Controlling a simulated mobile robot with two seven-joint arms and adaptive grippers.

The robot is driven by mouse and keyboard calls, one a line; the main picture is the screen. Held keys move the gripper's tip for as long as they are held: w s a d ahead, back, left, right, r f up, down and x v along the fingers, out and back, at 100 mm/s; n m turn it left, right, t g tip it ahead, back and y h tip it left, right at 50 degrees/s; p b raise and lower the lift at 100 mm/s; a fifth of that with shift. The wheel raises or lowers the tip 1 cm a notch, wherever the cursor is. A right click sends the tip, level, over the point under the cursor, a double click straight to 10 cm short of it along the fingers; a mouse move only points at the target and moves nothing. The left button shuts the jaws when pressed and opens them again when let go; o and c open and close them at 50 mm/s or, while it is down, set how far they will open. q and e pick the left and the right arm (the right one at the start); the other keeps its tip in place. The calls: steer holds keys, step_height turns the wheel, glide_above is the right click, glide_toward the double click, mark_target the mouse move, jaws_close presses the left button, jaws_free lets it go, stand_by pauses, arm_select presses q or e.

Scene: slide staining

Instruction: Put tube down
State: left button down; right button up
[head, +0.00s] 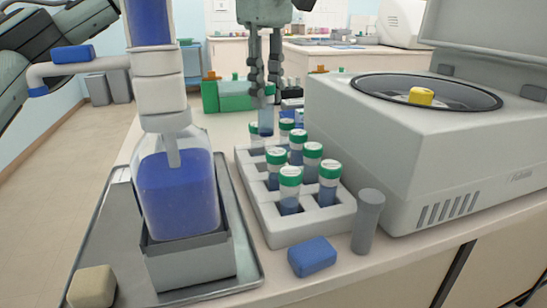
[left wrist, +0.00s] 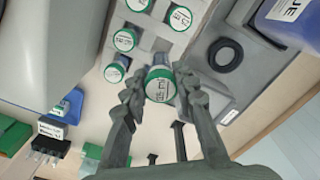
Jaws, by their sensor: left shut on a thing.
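My left gripper (head: 265,88) reaches down from the top of the head view and is shut on a tube (head: 265,121) with blue liquid. The tube hangs upright at the far end of the white rack (head: 306,232). In the left wrist view, its green-rimmed cap (left wrist: 160,83) sits between the fingertips of the left gripper (left wrist: 160,92), beside the rack's end. I cannot tell whether its lower end is inside a slot. Several green-capped tubes (head: 290,190) stand in the rack, with some slots empty. My right gripper is not in view.
A centrifuge (head: 400,130) with its lid raised stands to the right. A blue-filled bottle (head: 178,195) stands on a metal tray (head: 105,230) to the left. A grey cylinder (head: 367,222) and a blue block (head: 312,256) are in front. A green box (head: 232,96) stands behind.

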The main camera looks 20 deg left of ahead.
mark_target(267, 137)
arm_select(q)
step_height(267, 137, down, 4)
steer(key=shift+s+a+r+b, duration=0.1)
steer(key=shift+r+b, duration=0.05)
steer(key=shift+b, duration=0.15)
steer(key=shift+f, duration=0.7)
steer(key=shift+f+b, duration=0.3)
steer(key=shift+f, duration=1.45)
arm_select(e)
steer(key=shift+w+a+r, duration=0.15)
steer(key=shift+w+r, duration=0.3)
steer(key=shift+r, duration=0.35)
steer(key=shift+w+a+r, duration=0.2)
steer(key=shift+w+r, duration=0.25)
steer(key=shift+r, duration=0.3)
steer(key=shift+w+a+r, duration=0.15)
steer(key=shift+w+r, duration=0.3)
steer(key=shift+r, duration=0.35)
arm_select(q)
steer(key=shift+f, duration=0.45)
steer(key=c, duration=1.2)
jaws_free()
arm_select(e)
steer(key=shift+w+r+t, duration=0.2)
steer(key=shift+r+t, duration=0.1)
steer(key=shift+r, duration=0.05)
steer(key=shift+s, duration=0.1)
